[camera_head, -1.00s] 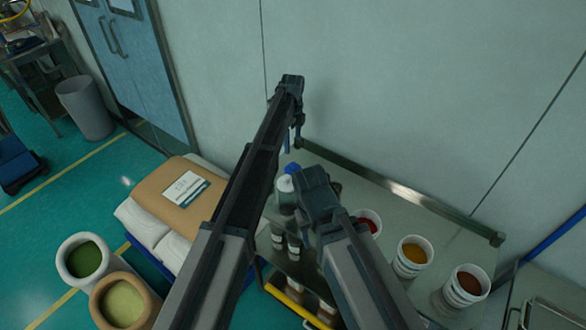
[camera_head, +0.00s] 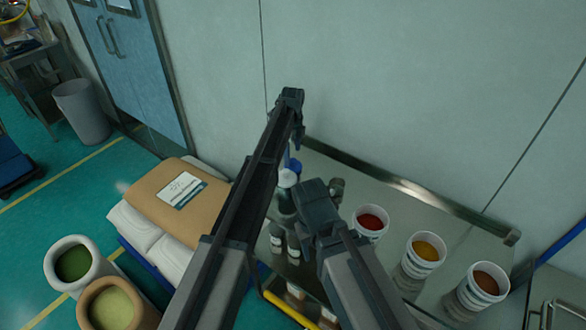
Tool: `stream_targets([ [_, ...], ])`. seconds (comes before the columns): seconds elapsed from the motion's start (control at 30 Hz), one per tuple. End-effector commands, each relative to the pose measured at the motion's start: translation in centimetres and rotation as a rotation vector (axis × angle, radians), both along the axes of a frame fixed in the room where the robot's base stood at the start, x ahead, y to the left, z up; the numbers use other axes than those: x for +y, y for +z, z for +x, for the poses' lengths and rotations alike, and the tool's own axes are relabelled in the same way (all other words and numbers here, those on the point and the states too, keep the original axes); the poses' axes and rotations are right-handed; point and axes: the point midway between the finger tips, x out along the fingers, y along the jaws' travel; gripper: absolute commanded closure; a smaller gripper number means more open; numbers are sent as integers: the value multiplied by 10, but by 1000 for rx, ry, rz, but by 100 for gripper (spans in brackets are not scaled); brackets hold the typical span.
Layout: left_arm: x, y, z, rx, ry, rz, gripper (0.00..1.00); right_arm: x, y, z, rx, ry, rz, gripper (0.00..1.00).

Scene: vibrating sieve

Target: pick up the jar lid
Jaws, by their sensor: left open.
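A small blue cap (camera_head: 295,164), which looks like the jar lid, shows above the pale top of a jar (camera_head: 288,178) on the steel table. It is partly hidden between my two arms, and I cannot tell whether it sits on the jar. My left gripper (camera_head: 294,150) is open, pointing down at the table's back edge, close to the blue cap in the picture. Its fingertips are hard to make out. My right gripper (camera_head: 322,232) is in front of the jar and to its right. Its fingers are hidden beneath its body.
Tubs of red (camera_head: 371,219), yellow (camera_head: 427,247) and brown (camera_head: 486,282) powder stand on the right of the steel table (camera_head: 450,228). Small dark bottles (camera_head: 293,247) stand between my arms. Sacks (camera_head: 182,196) lie at left. A raised rail (camera_head: 415,189) runs along the wall.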

Motion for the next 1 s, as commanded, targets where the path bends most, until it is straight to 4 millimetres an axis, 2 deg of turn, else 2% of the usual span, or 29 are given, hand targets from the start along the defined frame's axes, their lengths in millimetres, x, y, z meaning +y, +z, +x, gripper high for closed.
stream_targets([
  [0.17, 0, -11, 1, 0, 0, 0, 0, 0, -11, 0, 0, 0, 0, 50],
  [0.5, 0, -50, 2, 0, 0, 0, 0, 0, -50, 0, 0, -2, 0, 50],
  [0.8, 0, -51, 2, 0, 0, 0, 0, 0, -51, 0, 0, -2, 0, 50],
  [0.87, 0, -51, 2, 0, 0, 0, 7, 0, -51, 0, 0, -2, 0, 50],
  [1.0, 0, -51, 2, 0, 0, 0, 32, 0, -51, 0, 0, -2, 0, 50],
])
